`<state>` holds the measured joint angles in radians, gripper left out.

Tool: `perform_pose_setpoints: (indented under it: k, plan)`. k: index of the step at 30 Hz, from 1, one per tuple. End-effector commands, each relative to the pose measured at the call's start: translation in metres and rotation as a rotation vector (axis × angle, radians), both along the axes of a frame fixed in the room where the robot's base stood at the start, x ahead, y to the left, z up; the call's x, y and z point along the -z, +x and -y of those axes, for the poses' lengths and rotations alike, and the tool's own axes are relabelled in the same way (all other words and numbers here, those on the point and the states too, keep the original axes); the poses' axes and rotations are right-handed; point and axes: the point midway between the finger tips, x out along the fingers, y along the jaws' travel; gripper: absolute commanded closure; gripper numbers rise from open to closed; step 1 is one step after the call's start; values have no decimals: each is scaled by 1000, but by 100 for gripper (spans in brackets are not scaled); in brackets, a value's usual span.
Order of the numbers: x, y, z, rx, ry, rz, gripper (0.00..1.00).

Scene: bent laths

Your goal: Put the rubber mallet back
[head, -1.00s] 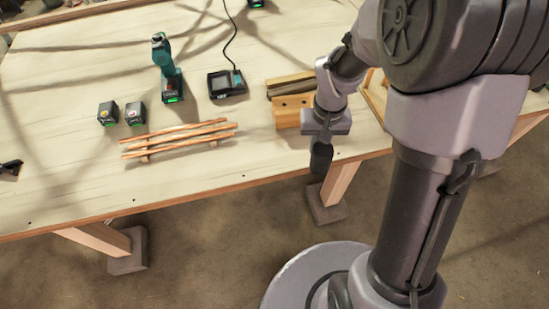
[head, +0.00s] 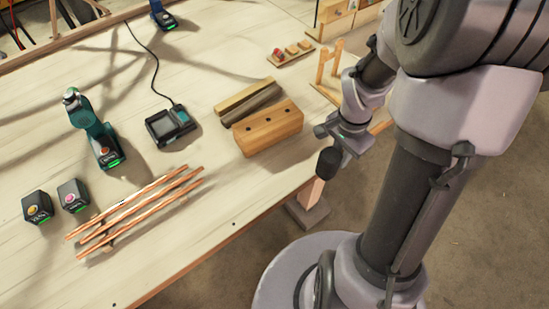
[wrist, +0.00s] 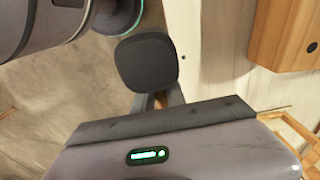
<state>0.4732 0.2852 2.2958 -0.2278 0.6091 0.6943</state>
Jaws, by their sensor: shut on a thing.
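The rubber mallet shows its dark rounded head (head: 328,162) in the head view, close beside the table's front edge. In the wrist view the mallet head (wrist: 147,62) is large, with a short piece of handle below it. My gripper (head: 345,138) is shut on the mallet, and the grip itself is mostly hidden. In the wrist view my gripper (wrist: 162,100) is seen at the handle, just below the head. The mallet is held to the right of a wooden block with holes (head: 268,128) and apart from it.
Dark and light wood pieces (head: 250,103) lie behind the block. A wooden frame (head: 330,70) stands at the table's right side. The table front between laths and block is clear.

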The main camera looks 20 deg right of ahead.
Motion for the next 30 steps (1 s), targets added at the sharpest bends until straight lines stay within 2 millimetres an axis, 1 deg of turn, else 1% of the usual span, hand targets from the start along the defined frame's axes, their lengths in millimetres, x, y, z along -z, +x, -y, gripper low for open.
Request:
perform_pose_setpoints:
  k: [1,6,9,12,14,16,19,21,26,30]
  plan:
    - [5,9,-15,-10,0,2,100]
    - [12,40,-68,-13,-1,1,100]
    - [14,57,-95,-12,-1,2,100]
    - [15,67,-112,-8,0,1,100]
    - [15,70,-117,-7,0,1,100]
    - [22,71,-120,-5,0,0,100]
    - [43,71,-120,-6,1,-2,100]
    - [52,71,-119,-6,0,0,100]
    - [48,71,-119,-6,0,2,100]
    - [52,71,-119,-6,-1,1,100]
